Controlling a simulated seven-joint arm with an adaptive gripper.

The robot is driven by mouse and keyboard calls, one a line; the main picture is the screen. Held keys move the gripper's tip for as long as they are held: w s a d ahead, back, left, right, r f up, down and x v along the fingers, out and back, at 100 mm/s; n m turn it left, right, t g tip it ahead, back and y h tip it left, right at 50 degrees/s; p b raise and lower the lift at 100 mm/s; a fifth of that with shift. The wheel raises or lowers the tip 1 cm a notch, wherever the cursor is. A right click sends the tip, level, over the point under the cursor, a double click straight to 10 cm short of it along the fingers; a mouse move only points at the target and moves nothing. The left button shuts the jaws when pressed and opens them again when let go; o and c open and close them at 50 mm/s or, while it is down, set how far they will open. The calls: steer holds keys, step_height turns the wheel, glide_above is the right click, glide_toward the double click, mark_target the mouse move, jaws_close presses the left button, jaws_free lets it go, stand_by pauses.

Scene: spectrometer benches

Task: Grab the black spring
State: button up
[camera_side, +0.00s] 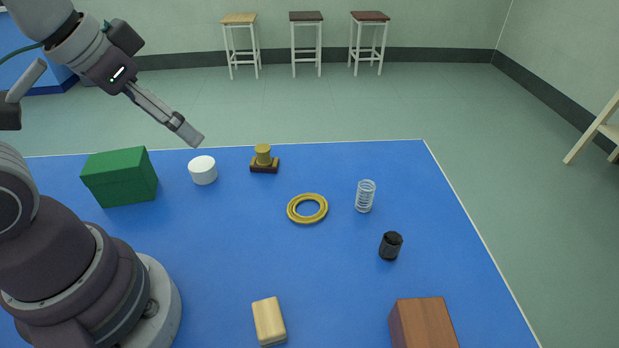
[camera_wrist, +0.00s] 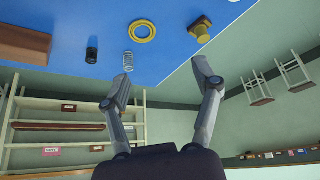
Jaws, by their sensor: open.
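A small black cylinder (camera_side: 390,246), which I take for the black spring, stands on the blue table right of centre; its coils are too fine to make out. It also shows at the upper left of the wrist view (camera_wrist: 92,55). A silver wire spring (camera_side: 365,197) stands just behind it, and it also shows in the wrist view (camera_wrist: 128,61). My gripper (camera_side: 192,136) is above the table's far left part, well away from the black cylinder. In the wrist view its two fingers (camera_wrist: 167,80) are spread apart with nothing between them.
On the blue table (camera_side: 220,255) are a yellow ring (camera_side: 294,212), a brass knob on a dark base (camera_side: 263,155), a white cylinder (camera_side: 203,171), a green box (camera_side: 122,180), a pale wooden block (camera_side: 268,319) and a brown block (camera_side: 425,324). The table's middle is mostly clear.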

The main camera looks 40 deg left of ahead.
steer(key=m+g+h, duration=0.3)
steer(key=m, duration=0.7)
glide_above(390, 238)
steer(key=s+a, duration=0.2)
step_height(390, 238, down, 11)
steer(key=x, duration=1)
steer(key=shift+a, duration=0.15)
steer(key=shift+c, duration=0.2)
steer(key=c, duration=1)
